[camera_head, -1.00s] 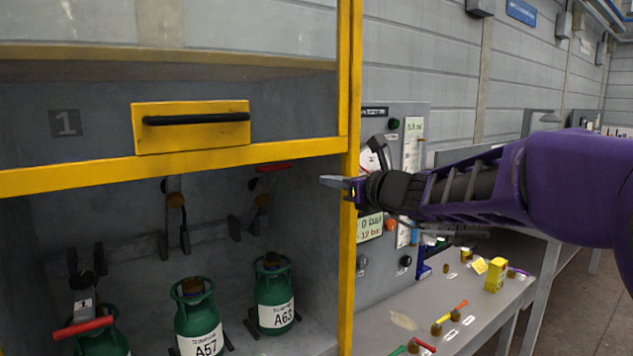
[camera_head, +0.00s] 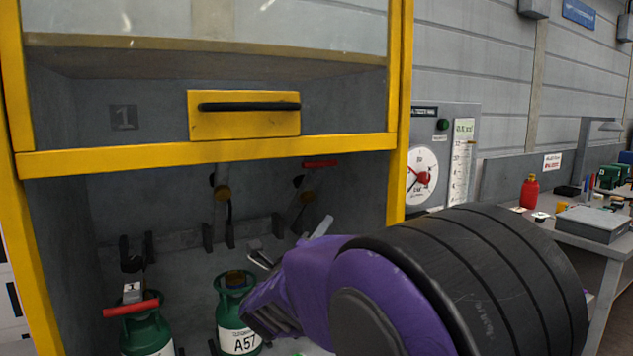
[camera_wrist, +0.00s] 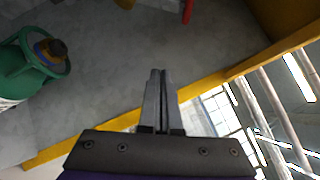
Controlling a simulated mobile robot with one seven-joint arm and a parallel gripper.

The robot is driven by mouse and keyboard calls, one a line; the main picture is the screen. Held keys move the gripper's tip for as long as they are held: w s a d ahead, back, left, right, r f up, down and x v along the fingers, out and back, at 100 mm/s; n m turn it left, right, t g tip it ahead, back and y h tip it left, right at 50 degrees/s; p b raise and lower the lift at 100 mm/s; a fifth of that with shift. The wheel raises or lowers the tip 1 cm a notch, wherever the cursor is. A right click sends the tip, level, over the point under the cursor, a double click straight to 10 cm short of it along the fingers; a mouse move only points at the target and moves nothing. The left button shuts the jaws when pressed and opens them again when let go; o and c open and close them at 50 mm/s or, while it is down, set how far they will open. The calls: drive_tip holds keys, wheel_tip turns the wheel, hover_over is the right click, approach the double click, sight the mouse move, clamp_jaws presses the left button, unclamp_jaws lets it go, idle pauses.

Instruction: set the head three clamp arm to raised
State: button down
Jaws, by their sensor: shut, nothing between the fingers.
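The cabinet bay holds a row of fill heads on its back wall. The rightmost head (camera_head: 304,196) has a red clamp handle (camera_head: 320,164) sitting high under the yellow frame; I cannot read its number. The left head has its red clamp handle (camera_head: 131,308) low, over a green cylinder (camera_head: 148,337). The middle head (camera_head: 222,192) hangs above cylinder A57 (camera_head: 238,318). My gripper (camera_wrist: 159,74) is shut and empty, inside the bay near the back wall. A red part (camera_wrist: 187,10) shows at the wrist view's top edge. My arm hides the bay's lower right.
A yellow sash with a black handle (camera_head: 248,107) hangs above the opening. The yellow right post (camera_head: 398,120) is close to my arm. A gauge panel (camera_head: 422,172) stands right of it. A green cylinder (camera_wrist: 35,58) is left of my fingers.

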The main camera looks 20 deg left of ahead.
wheel_tip(320, 180, up, 2)
drive_tip(key=s+a+t, duration=0.2)
drive_tip(key=s, duration=0.1)
drive_tip(key=p, duration=0.2)
approach(322, 166)
drive_tip(key=w+d, duration=0.3)
drive_tip(key=shift+w+a+r+n+y, duration=0.3)
drive_tip(key=shift+w+a+r+y, duration=0.1)
drive_tip(key=shift+w+a+r, duration=0.75)
drive_tip(key=shift+w+a, duration=0.1)
drive_tip(key=shift+a, duration=0.1)
drive_tip(key=w+a+r+p, duration=0.1)
drive_tip(key=p, duration=0.1)
drive_tip(key=r+n+g+p, duration=0.1)
drive_tip(key=r+p, duration=0.1)
drive_tip(key=w+a+r+n+p, duration=0.1)
drive_tip(key=r, duration=0.1)
drive_tip(key=shift+w+a+r+y+p, duration=0.1)
drive_tip(key=shift+w+a+y+p, duration=0.25)
drive_tip(key=shift+a+y+p, duration=0.05)
drive_tip(key=shift+w+a+r+b, duration=0.2)
drive_tip(key=shift+a+r+b, duration=0.1)
drive_tip(key=shift+a, duration=0.1)
drive_tip(key=shift+w+a+r+b, duration=0.15)
drive_tip(key=shift+w+a+r, duration=0.1)
drive_tip(key=shift+a, duration=0.2)
